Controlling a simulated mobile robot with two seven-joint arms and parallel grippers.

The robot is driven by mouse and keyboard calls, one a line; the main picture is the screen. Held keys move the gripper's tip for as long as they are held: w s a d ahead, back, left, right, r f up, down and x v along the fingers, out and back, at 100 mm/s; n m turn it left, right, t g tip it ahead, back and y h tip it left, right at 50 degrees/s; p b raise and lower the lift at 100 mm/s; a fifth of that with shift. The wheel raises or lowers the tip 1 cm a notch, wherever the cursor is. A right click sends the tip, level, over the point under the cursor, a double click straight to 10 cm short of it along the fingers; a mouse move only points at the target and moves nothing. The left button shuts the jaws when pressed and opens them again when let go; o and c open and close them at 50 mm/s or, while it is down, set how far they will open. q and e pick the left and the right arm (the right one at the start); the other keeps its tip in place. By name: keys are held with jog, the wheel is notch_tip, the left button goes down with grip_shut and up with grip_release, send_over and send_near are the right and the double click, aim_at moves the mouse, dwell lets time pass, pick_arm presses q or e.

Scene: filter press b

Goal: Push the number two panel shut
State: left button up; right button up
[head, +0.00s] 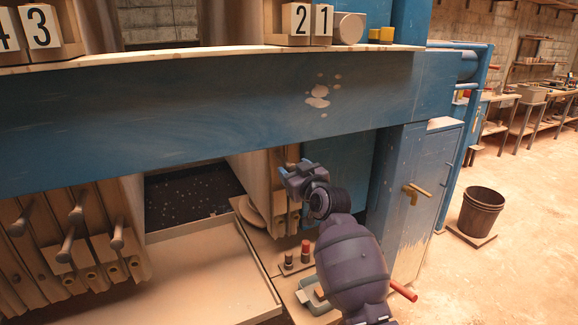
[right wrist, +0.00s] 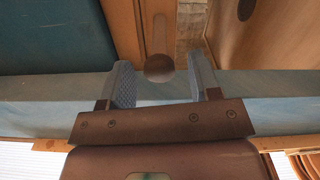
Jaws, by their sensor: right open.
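The number 2 plaque (head: 297,19) stands beside the number 1 plaque (head: 322,20) on the press's top ledge. Below them, at the right of the open gap, stand pale upright panels (head: 258,182), partly hidden by the blue beam and my arm. I cannot tell for sure which is number two. My right gripper (head: 292,172) is open at these panels' front edge. In the right wrist view, a round dark knob (right wrist: 159,66) on a wooden panel edge lies between my open fingers (right wrist: 163,78), with space on both sides. My left gripper is not in view.
More panels with peg handles (head: 68,240) stand at the lower left. A dark opening (head: 190,195) and pale tray (head: 200,280) fill the gap. A blue beam (head: 200,95) crosses above. A blue cabinet (head: 420,190) stands right, with a bucket (head: 482,212) on the floor beyond.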

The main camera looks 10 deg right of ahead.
aim_at(289, 163)
jog(key=shift+x, duration=1.65)
grip_shut()
